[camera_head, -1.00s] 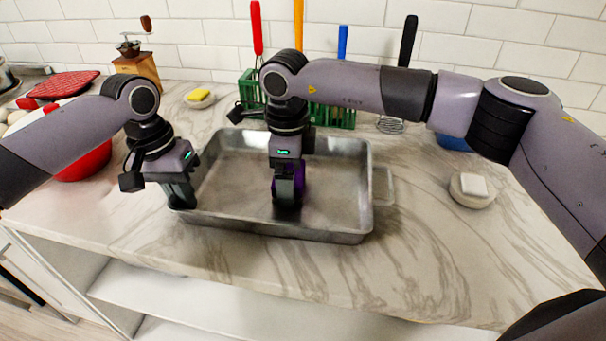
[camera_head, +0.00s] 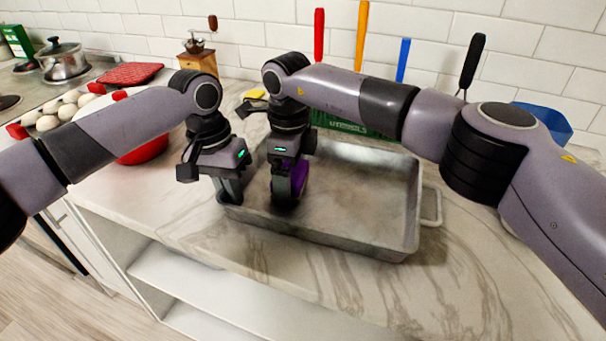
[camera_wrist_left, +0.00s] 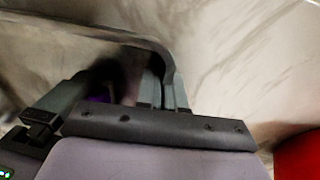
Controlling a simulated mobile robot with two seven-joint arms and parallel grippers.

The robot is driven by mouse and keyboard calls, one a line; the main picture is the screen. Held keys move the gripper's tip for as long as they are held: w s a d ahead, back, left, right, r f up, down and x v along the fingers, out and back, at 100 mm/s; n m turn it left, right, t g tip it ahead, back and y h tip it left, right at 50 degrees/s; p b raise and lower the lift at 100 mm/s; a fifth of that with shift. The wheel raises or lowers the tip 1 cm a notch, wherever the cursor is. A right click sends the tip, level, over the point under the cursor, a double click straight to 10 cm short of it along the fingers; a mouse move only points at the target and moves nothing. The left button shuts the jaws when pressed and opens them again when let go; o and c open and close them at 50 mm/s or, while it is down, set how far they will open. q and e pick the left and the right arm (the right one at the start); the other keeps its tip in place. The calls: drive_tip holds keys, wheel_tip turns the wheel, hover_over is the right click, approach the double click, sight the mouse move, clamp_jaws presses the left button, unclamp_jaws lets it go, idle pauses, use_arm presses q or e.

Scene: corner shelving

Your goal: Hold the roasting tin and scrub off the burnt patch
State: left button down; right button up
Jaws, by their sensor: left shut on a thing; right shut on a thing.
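The grey metal roasting tin (camera_head: 375,190) lies on the marble worktop, with a loop handle at its right end. My left gripper (camera_head: 230,198) is shut on the tin's left end. In the left wrist view the tin's rim (camera_wrist_left: 140,40) runs to my left fingers (camera_wrist_left: 165,92). My right gripper (camera_head: 285,200) points down inside the tin near its left end, shut on a purple scrubber (camera_head: 300,178). The scrubber is partly hidden by the fingers, and its contact with the tin floor is hard to see. No burnt patch can be made out.
Behind the tin stands a green utensil crate (camera_head: 345,125) with coloured handles. A red pot (camera_head: 145,150) is left of my left gripper, and a blue bowl (camera_head: 545,122) is at the right back. The worktop's front edge (camera_head: 250,262) runs close before the tin.

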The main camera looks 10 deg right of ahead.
drive_tip(key=shift+d+r, duration=0.1)
drive_tip(key=shift+r, duration=3.9)
use_arm(q)
drive_tip(key=c, duration=1.2)
unclamp_jaws()
drive_tip(key=shift+o, duration=0.2)
wheel_tip(320, 180, up, 12)
drive_tip(key=a, duration=0.1)
drive_tip(key=shift+w+a, duration=0.25)
drive_tip(key=shift+w, duration=0.1)
drive_tip(key=shift+f, duration=0.1)
use_arm(e)
drive_tip(key=shift+s, duration=0.1)
